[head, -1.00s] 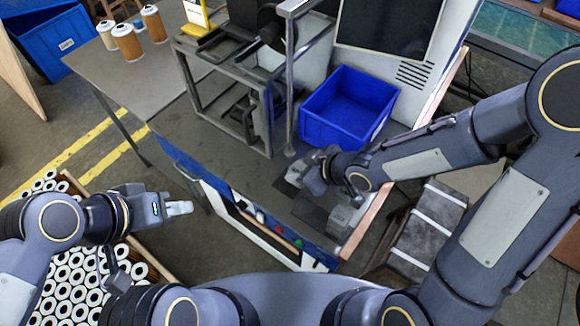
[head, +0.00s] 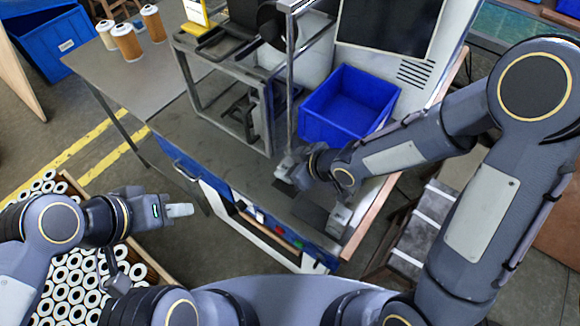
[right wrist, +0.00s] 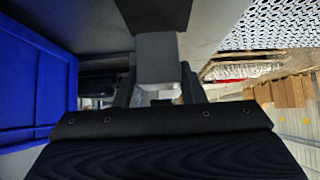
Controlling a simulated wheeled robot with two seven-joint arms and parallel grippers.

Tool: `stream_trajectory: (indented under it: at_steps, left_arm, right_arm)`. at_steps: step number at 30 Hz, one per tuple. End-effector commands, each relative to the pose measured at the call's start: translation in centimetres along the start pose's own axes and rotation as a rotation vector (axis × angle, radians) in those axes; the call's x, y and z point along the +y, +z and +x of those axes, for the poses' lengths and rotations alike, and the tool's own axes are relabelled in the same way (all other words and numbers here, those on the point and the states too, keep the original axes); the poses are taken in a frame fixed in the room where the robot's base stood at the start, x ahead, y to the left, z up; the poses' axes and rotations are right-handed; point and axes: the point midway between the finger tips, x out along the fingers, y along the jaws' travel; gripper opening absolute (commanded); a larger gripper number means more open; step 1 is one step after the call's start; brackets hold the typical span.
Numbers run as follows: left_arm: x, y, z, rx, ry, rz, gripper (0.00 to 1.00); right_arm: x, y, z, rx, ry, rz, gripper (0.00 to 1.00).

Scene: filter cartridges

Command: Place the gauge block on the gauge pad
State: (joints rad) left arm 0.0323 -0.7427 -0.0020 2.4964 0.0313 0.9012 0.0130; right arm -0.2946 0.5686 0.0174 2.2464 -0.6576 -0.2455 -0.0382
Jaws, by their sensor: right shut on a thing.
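My right gripper (head: 285,168) is low over the workbench, in front of the blue bin. In the right wrist view it is shut on a grey gauge block (right wrist: 158,62), which sits between the fingers. A dark flat pad, seemingly the gauge pad (right wrist: 155,14), shows just beyond the block. In the head view a dark patch (head: 284,187) lies under the gripper, partly hidden by it. I cannot tell whether the block touches the surface. My left gripper (head: 180,210) is empty, left of the bench; its finger gap is not clear.
A blue bin (head: 349,104) stands behind my right gripper. A metal frame (head: 228,88) and post stand to its left. Another dark patch (head: 309,212) and a grey box-like fixture (head: 340,217) are near the front edge. Several filter cartridges (head: 125,42) stand at the back left.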

Motion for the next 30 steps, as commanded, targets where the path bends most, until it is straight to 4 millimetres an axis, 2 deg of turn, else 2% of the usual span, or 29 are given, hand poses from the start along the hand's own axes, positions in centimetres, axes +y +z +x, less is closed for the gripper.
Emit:
stream_trajectory:
  at_steps: [1,4,5,9,18,23,26,30]
  left_arm:
    - [-0.2,0.2,0.4,0.000,0.000,0.000,0.36]
    - [-0.1,0.2,0.3,0.000,0.000,0.000,0.36]
    - [-0.1,0.2,0.3,0.000,0.000,0.000,0.36]
    - [-0.1,0.2,0.3,0.000,0.000,0.000,0.36]
    - [-0.1,0.1,0.1,0.000,0.000,0.000,0.36]
    - [0.6,-0.6,-1.2,0.000,0.000,0.000,0.36]
    - [0.7,-0.8,-1.5,0.001,0.000,0.000,0.36]
    - [1.2,-1.4,-2.7,0.000,0.000,0.000,0.36]
  right_arm:
    - [-0.2,0.9,0.5,-0.011,-0.007,0.004,0.03]
    - [-0.3,0.9,0.4,-0.014,-0.008,0.005,0.03]
    - [-0.3,1.0,0.4,-0.016,-0.009,0.005,0.39]
    - [-0.2,0.9,0.4,-0.014,-0.007,0.005,0.57]
    - [-0.2,0.6,0.2,-0.010,-0.006,0.004,0.58]
    - [-0.2,-0.5,-0.8,-0.009,-0.005,0.004,0.58]
    - [0.0,-0.5,-2.5,-0.005,-0.002,0.009,0.58]
    - [0.1,-0.7,-6.1,-0.006,0.000,0.011,0.58]
